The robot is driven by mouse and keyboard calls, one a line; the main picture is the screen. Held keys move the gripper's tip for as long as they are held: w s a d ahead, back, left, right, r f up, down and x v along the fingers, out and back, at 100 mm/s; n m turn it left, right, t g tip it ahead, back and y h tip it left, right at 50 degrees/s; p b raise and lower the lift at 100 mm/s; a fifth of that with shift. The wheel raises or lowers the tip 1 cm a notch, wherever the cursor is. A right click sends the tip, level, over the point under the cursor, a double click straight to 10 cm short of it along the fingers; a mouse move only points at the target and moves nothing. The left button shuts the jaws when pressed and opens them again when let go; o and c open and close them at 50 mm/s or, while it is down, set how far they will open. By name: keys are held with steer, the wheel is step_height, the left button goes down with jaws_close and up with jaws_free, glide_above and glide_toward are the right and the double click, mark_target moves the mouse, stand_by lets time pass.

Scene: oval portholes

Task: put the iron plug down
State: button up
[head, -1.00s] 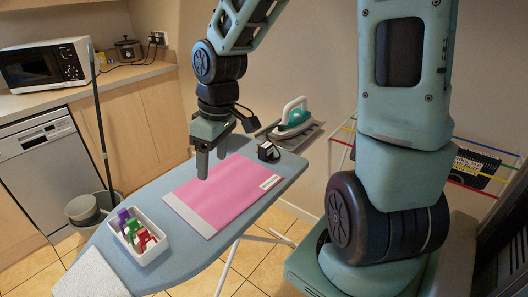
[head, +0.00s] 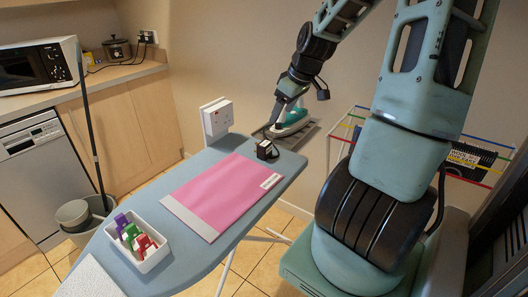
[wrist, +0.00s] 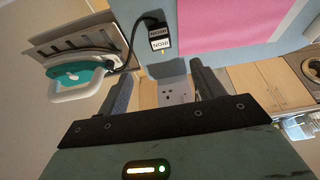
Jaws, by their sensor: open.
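The iron plug (head: 267,150) is a small black block with a white label. It rests on the ironing board near the far right edge, beside the pink cloth. In the wrist view the plug (wrist: 159,38) shows its "IRON" label and a black cord running toward the iron. My gripper (head: 277,112) is above the board's far end, close to the iron and apart from the plug. In the wrist view my gripper (wrist: 161,88) has its fingers spread with nothing held between them.
The green and white iron (head: 292,121) stands on its metal rest (head: 300,138) at the board's far right. A white socket box (head: 217,118) is at the board's back edge. A pink cloth (head: 225,194) covers the middle. A white tray (head: 152,262) of coloured items is at front left.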

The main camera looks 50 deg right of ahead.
steer(key=b, duration=0.3)
glide_toward(265, 143)
steer(key=x, duration=0.4)
steer(key=shift+s+a+f, duration=0.1)
steer(key=shift+s+f, duration=0.05)
steer(key=shift+f, duration=0.25)
steer(key=shift+w+x, duration=0.1)
steer(key=shift+x, duration=1.4)
steer(key=shift+w+x, duration=0.15)
steer(key=shift+x, duration=1.4)
steer(key=shift+r, duration=0.1)
steer(key=c, duration=1.2)
